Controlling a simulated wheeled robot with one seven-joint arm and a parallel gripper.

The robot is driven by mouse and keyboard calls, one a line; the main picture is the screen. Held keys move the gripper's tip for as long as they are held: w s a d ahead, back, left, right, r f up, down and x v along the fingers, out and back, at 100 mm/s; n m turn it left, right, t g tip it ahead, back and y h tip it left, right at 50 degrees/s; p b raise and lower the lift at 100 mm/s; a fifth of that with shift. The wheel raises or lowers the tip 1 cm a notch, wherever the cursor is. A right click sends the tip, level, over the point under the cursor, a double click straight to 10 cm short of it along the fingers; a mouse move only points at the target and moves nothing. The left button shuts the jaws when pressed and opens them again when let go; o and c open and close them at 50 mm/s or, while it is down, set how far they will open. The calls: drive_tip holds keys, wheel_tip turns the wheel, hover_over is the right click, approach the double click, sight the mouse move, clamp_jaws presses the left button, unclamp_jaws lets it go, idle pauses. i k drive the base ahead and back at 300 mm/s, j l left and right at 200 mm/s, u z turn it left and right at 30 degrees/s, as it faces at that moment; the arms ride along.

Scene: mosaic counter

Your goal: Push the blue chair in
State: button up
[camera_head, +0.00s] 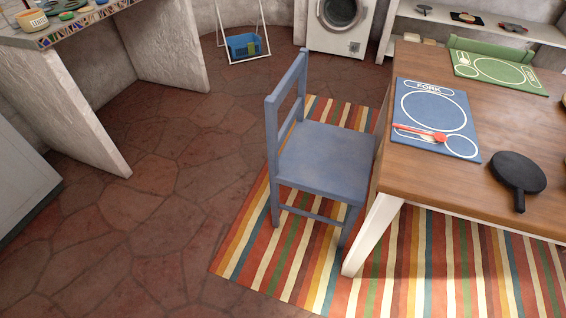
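The blue chair (325,158) stands upright on a striped rug, at the left side of the wooden table (420,180). Its backrest (286,100) is on the left, away from the table. The right edge of its seat comes close to the table's left edge; most of the seat is outside the table. I cannot tell whether the seat's far edge passes under the tabletop. My gripper is not in view.
The striped rug (250,240) lies under chair and table. Stone floor (150,200) left of the chair is clear. A mosaic counter (75,25) stands at upper left. A blue placemat (433,112), red spoon (425,135) and black pan (517,172) lie on the table.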

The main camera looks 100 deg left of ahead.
sight(335, 163)
drive_tip(key=u, duration=3.5)
drive_tip(key=i+j, duration=0.25)
drive_tip(key=j, duration=0.15)
drive_tip(key=i+j, duration=0.25)
drive_tip(key=j, duration=0.15)
drive_tip(key=i+j+z, duration=0.1)
drive_tip(key=i+j, duration=0.15)
drive_tip(key=j, duration=0.15)
drive_tip(key=i+j, duration=0.25)
drive_tip(key=j, duration=0.2)
drive_tip(key=i+j, duration=0.25)
drive_tip(key=j, duration=0.15)
drive_tip(key=i+j+z, duration=0.1)
drive_tip(key=i+j, duration=0.15)
drive_tip(key=j, duration=0.2)
drive_tip(key=i+j, duration=0.2)
drive_tip(key=j, duration=0.2)
drive_tip(key=i+j, duration=0.25)
drive_tip(key=j, duration=0.2)
drive_tip(key=l+z, duration=0.2)
drive_tip(key=z, duration=1.1)
drive_tip(key=l, duration=0.45)
drive_tip(key=i, duration=0.05)
